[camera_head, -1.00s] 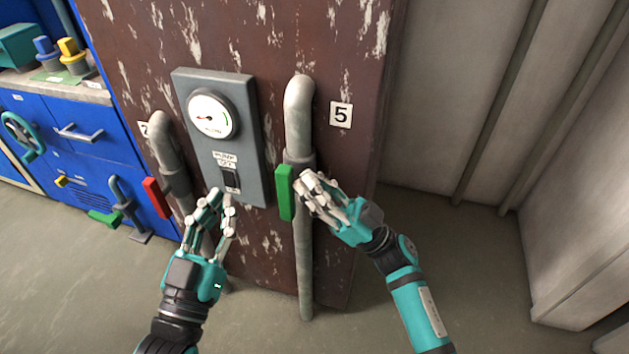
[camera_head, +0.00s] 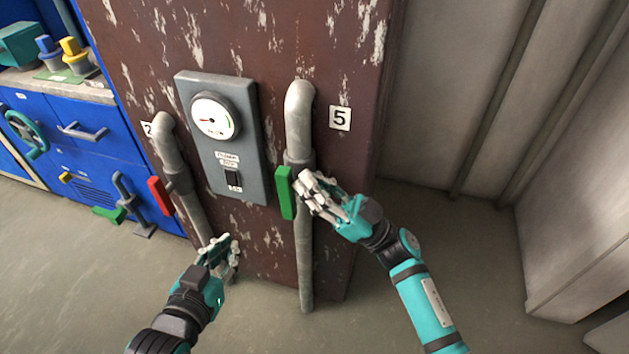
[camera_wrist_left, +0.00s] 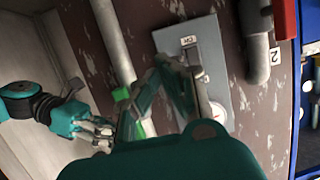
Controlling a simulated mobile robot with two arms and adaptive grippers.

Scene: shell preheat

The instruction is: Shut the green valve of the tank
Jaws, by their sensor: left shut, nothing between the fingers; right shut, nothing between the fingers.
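The green valve handle (camera_head: 285,192) stands upright along the grey pipe marked 5 (camera_head: 300,130), on the front of the rusty brown tank (camera_head: 260,40). My right gripper (camera_head: 306,188) is shut and empty, just right of the green handle; I cannot tell if it touches it. In the left wrist view the right gripper (camera_wrist_left: 98,132) shows beside green parts of the handle, partly hidden by my left fingers. My left gripper (camera_head: 230,252) is shut and empty, low in front of the tank, below the grey panel.
The grey panel (camera_head: 250,150) carries a gauge (camera_head: 213,116) and a black switch (camera_head: 232,180). A red handle (camera_head: 160,196) sits on the pipe marked 2 (camera_head: 167,145). A blue cabinet (camera_head: 90,150) stands at left. The floor right of the tank is free up to the walls.

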